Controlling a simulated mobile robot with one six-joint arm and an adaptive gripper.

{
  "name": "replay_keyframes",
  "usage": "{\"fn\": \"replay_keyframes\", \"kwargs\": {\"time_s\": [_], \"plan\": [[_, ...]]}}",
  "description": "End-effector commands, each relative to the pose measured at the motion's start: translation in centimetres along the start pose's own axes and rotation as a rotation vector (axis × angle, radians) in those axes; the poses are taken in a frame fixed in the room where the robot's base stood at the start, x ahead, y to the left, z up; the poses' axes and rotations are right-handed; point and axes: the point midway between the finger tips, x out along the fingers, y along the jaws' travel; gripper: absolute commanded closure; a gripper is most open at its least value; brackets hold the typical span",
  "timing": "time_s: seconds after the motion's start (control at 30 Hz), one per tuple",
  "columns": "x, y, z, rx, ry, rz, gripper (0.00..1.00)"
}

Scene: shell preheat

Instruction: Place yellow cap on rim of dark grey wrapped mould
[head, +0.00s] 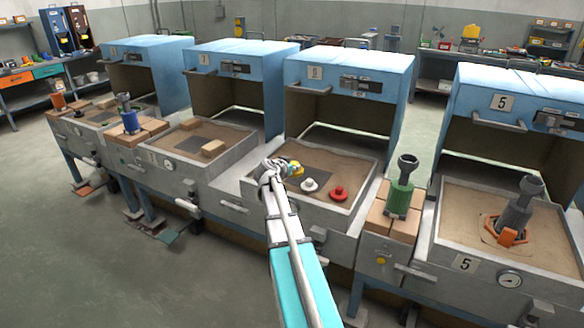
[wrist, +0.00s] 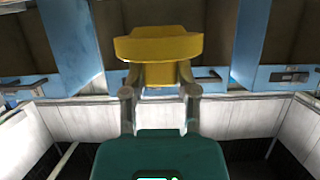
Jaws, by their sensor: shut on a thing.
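My gripper (head: 284,168) is shut on the yellow cap (head: 296,168) and holds it above the sand bed of the station marked 6. In the wrist view the yellow cap (wrist: 158,46) sits between the two fingertips (wrist: 159,82), its wide part uppermost. The dark grey wrapped mould (head: 516,212) stands upright at the right, in the sand bed of station 5, with an orange piece (head: 508,236) around its base. Its cup-like top (head: 531,186) carries no cap. The gripper is well to the left of it.
A white cap (head: 309,185) and a red cap (head: 339,194) lie on the station 6 bed (head: 345,168). A green-wrapped mould (head: 400,188) stands on blocks between stations 6 and 5. Blue hoods (head: 350,72) rise behind the beds.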

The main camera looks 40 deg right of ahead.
Motion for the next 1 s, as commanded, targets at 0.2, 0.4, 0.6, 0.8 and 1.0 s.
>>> {"fn": "replay_keyframes", "kwargs": {"time_s": [0.2,0.4,0.6,0.8,1.0], "plan": [[-0.1,0.0,-0.3,0.0,0.0,0.0,1.0],[-0.8,0.0,-1.9,0.0,0.0,0.0,1.0],[-1.9,0.0,-4.5,0.0,0.0,0.0,1.0],[-3.2,0.0,-7.7,0.0,0.0,0.0,1.0],[-4.4,0.0,-10.6,0.0,0.0,0.0,1.0]]}}
